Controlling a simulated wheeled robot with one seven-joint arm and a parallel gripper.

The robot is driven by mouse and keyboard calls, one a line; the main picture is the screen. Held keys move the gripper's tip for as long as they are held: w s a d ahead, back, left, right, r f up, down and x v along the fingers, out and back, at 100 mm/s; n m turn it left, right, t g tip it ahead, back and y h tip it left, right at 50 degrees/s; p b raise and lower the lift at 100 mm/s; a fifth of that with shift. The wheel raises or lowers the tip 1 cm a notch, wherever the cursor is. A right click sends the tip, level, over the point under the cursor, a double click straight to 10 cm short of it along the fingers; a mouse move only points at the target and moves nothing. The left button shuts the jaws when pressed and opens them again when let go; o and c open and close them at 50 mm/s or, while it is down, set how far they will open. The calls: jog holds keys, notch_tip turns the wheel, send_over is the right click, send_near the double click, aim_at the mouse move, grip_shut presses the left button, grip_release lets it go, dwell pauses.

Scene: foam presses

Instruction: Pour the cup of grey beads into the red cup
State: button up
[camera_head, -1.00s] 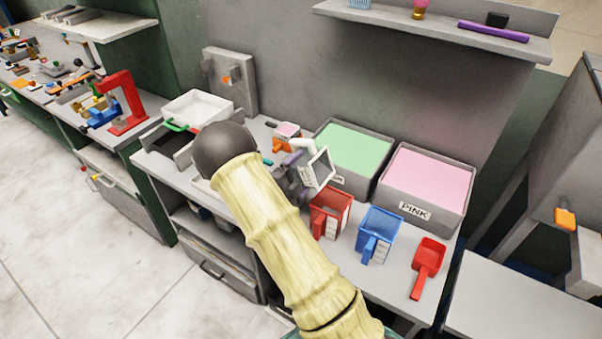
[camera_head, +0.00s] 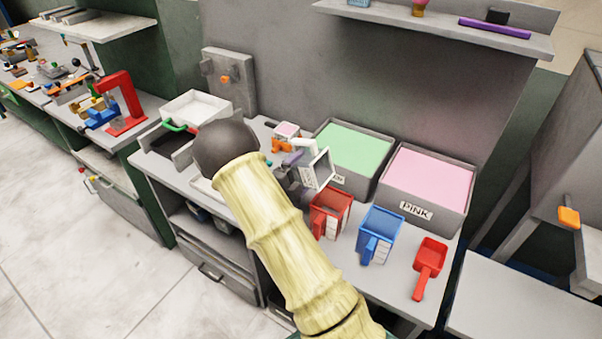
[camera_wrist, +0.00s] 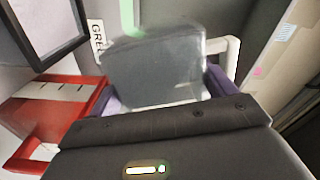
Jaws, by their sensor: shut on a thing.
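The red cup (camera_head: 328,214) stands upright on the bench, in front of the green bin. It also shows at the left in the wrist view (camera_wrist: 45,112). My gripper (camera_head: 293,166) is above and left of it, with purple fingers on both sides of a pale cup (camera_head: 318,172). The gripper is shut on this pale cup, which is tilted, held in the air and apart from the red cup. In the wrist view the pale cup (camera_wrist: 155,72) fills the space between the fingers. I cannot make out beads in either cup. My arm hides part of the bench.
The green bin (camera_head: 374,178) and the pink bin (camera_head: 425,196) are behind. A white tray (camera_head: 193,103) is at the left. A shelf (camera_head: 430,22) hangs above.

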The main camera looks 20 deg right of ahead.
aim_at(306, 176)
jog(key=shift+f+m+b, duration=0.15)
jog(key=shift+m+b, duration=0.25)
jog(key=shift+b, duration=0.45)
jog(key=shift+b, duration=0.35)
jog(key=shift+r+n, duration=0.2)
jog(key=shift+n, duration=0.1)
jog(key=shift+w+a+r+n+p, duration=0.15)
jog(key=shift+r+n+p, duration=0.15)
jog(key=shift+n+p, duration=0.5)
jog(key=n+p, duration=0.1)
jog(key=n, duration=0.3)
jog(key=shift+r, duration=0.2)
jog(key=n, duration=0.1)
jog(key=n+p, duration=0.1)
jog(key=n, duration=0.1)
jog(key=s+n+p, duration=0.1)
jog(key=n, duration=0.1)
jog(key=shift+s+d+f, duration=0.1)
jog(key=shift+d+f, duration=0.15)
jog(key=shift+d, duration=0.15)
jog(key=n+p, duration=0.1)
jog(key=s+n+p, duration=0.1)
jog(key=n, duration=0.1)
jog(key=shift+d+r, duration=0.4)
jog(key=shift+s+d+n, duration=0.15)
jog(key=shift+s+n, duration=0.05)
jog(key=shift+n, duration=0.3)
